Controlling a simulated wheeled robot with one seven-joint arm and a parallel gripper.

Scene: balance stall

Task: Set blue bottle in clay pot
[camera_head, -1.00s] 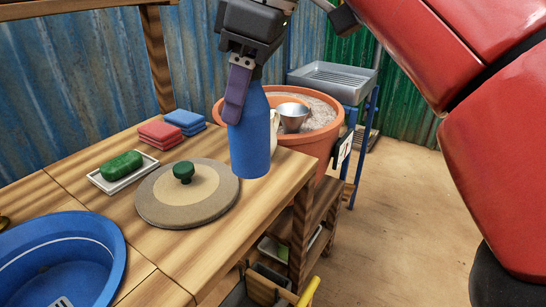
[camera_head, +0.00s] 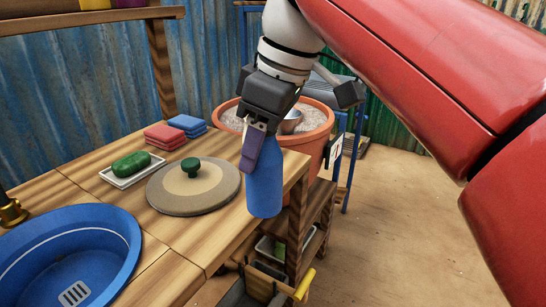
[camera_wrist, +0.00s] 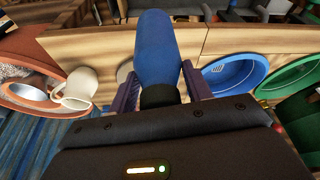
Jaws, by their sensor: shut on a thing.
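The blue bottle (camera_head: 265,180) is upright in my gripper (camera_head: 252,148), whose purple fingers are shut on its upper part. It shows at the right edge of the wooden counter; I cannot tell whether its base touches the top. In the wrist view the bottle (camera_wrist: 160,48) lies between both fingers of my gripper (camera_wrist: 158,88). The clay pot (camera_head: 318,134) stands behind and right of the bottle, partly hidden by my arm. It holds pale grainy matter and a metal cup (camera_head: 290,122). The pot's rim also shows in the wrist view (camera_wrist: 30,52).
The counter (camera_head: 110,195) carries a round lid (camera_head: 165,200) with a green knob, a green soap (camera_head: 130,163) on a dish, red (camera_head: 165,132) and blue sponges (camera_head: 188,123), and a blue basin (camera_head: 110,250). A white mug (camera_wrist: 78,88) shows beside the pot. Open floor lies right.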

